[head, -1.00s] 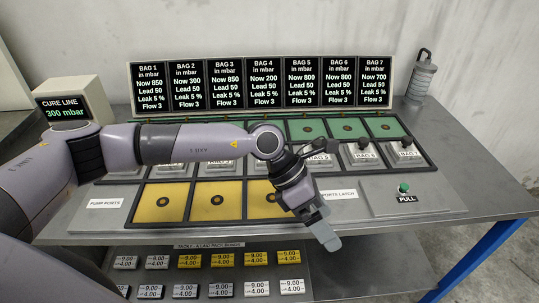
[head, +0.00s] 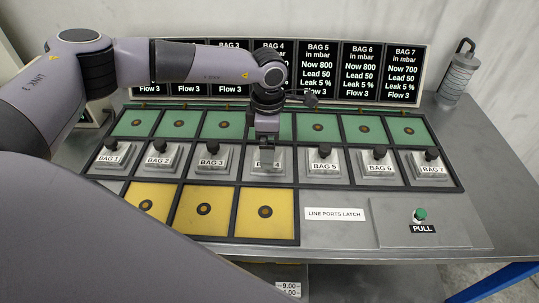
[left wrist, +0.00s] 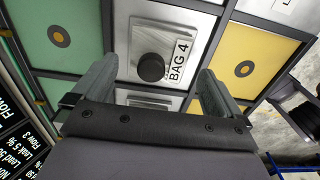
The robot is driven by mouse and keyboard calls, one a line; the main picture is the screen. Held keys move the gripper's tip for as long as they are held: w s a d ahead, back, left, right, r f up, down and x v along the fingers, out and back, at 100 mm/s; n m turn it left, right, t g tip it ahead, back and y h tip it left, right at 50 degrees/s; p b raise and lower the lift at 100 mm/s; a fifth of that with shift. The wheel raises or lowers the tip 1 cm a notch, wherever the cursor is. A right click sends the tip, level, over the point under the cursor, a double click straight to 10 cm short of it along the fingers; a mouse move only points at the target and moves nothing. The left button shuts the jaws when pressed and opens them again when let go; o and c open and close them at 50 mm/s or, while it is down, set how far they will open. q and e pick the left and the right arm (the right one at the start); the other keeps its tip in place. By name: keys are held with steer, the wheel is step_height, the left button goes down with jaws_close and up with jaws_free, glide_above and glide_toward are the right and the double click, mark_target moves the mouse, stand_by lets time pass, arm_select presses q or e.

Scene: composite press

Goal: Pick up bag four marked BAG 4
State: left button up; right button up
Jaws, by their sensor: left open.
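Bag four is a grey metal block with a black round knob and a white BAG 4 label. In the left wrist view, bag four (left wrist: 172,38) sits in its square cell, with the knob between and just beyond my two open fingers. In the head view my left gripper (head: 265,150) is directly over bag four (head: 268,168) and hides its knob and part of its label. In the left wrist view my left gripper (left wrist: 155,92) is open and empty. Whether its fingers touch the block cannot be told. My right gripper is not in view.
Bag three (head: 210,160) and bag five (head: 322,163) stand in cells on either side. Green pads (head: 316,127) lie behind and yellow pads (head: 265,212) in front. The display board (head: 400,72) stands behind. A green-topped PULL knob (head: 420,214) is at right.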

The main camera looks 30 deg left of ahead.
arm_select(q)
steer(key=shift+w+f, duration=0.1)
steer(key=shift+f, duration=1.9)
steer(key=c, duration=0.9)
steer(key=shift+r, duration=0.15)
